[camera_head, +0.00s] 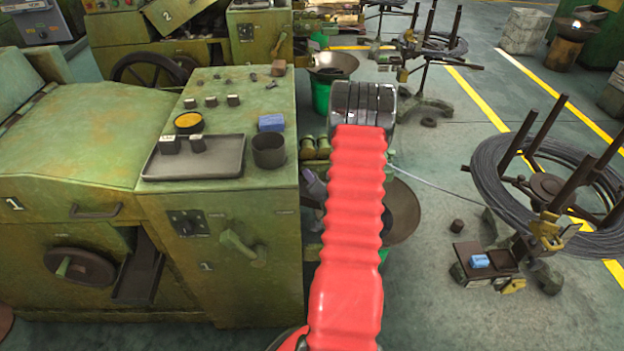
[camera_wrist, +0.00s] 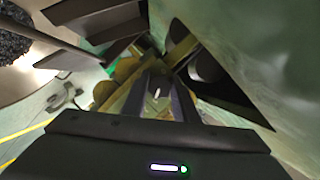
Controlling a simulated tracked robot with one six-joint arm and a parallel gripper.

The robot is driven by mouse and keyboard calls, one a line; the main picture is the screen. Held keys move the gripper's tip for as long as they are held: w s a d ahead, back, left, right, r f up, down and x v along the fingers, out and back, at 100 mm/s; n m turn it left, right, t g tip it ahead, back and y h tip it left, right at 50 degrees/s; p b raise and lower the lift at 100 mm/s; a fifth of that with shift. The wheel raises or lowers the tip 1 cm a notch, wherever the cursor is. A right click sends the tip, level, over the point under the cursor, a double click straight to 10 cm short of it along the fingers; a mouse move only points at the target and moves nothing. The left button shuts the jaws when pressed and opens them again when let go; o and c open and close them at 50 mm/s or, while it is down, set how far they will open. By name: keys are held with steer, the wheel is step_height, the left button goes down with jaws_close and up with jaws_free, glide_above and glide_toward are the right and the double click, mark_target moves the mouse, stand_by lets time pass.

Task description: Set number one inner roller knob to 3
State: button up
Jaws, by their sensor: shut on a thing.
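The number one machine (camera_head: 218,260) is the worn green machine at the left, marked "1". Brass-coloured rollers (camera_head: 316,148) show at its right side, just left of my red arm. In the wrist view the rollers (camera_wrist: 126,70) lie just beyond my gripper (camera_wrist: 157,95). Its dark fingers are shut on a small part with a pale tip, which looks like a roller knob (camera_wrist: 156,93). The fingers hide most of it, and I cannot read its setting or tell inner from outer. In the head view my arm hides the gripper and the knob.
Dark plates (camera_wrist: 95,18) and the green machine side (camera_wrist: 265,50) close in around my gripper. A brown bowl (camera_head: 402,208) stands behind my arm at the right. A wire coil stand (camera_head: 545,190) is farther right, with wire running towards the machine. Open floor lies between.

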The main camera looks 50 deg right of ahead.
steer(key=shift+n+g, duration=0.4)
steer(key=shift+n, duration=0.1)
steer(key=o, duration=1.1)
steer(key=shift+c, duration=0.2)
steer(key=shift+s, duration=0.1)
steer(key=v, duration=1.3)
steer(key=shift+s+a, duration=0.25)
steer(key=shift+a, duration=0.1)
